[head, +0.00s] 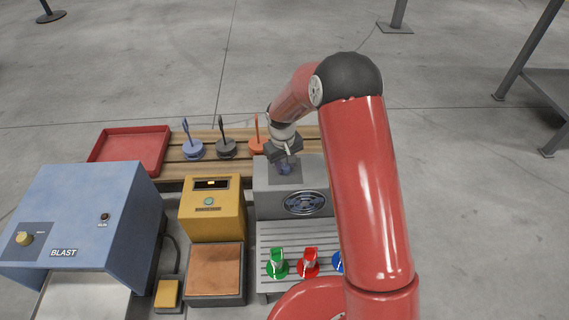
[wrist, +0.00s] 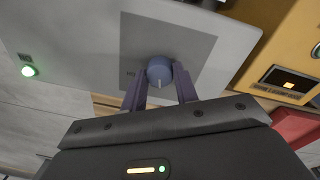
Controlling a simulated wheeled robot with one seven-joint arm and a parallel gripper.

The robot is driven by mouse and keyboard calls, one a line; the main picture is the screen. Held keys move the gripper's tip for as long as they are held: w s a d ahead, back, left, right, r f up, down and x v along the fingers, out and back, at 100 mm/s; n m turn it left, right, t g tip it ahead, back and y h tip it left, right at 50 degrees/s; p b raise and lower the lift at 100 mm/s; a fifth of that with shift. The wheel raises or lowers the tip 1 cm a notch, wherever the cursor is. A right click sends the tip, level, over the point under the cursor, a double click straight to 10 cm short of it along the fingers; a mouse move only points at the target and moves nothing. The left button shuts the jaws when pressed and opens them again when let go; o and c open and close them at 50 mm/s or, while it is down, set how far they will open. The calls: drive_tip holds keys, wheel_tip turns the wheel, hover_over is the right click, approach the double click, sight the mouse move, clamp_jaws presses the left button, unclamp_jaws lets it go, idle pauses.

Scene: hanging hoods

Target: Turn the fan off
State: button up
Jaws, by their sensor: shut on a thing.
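The fan unit is a grey box (head: 262,200) with a round dark fan grille (head: 305,203) on its front. A blue-grey round knob (wrist: 160,70) with a pale pointer line sits on a darker grey panel (wrist: 190,45) of the box. The pointer line faces toward my gripper in the wrist view. My gripper (wrist: 158,88) is shut on the knob, one finger on each side. In the head view my gripper (head: 285,158) reaches down to the box's top, and the knob is mostly hidden.
A yellow box (head: 212,215) and a blue BLAST cabinet (head: 90,215) stand to the left. Green (head: 277,264) and red (head: 308,263) handled pieces sit on a slatted grey surface in front. A red tray (head: 130,148) and wooden rack (head: 178,170) lie behind.

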sight(285, 167)
drive_tip(key=n, duration=0.4)
drive_tip(key=shift+n, duration=0.3)
drive_tip(key=n+p, duration=0.1)
drive_tip(key=n, duration=0.3)
drive_tip(key=shift+d, duration=0.1)
drive_tip(key=shift+n, duration=0.3)
drive_tip(key=o, duration=1)
drive_tip(key=shift+c, duration=0.2)
drive_tip(key=r, duration=0.4)
drive_tip(key=r+p, duration=0.1)
drive_tip(key=r, duration=0.2)
drive_tip(key=shift+s+r, duration=0.2)
drive_tip(key=shift+r, duration=0.2)
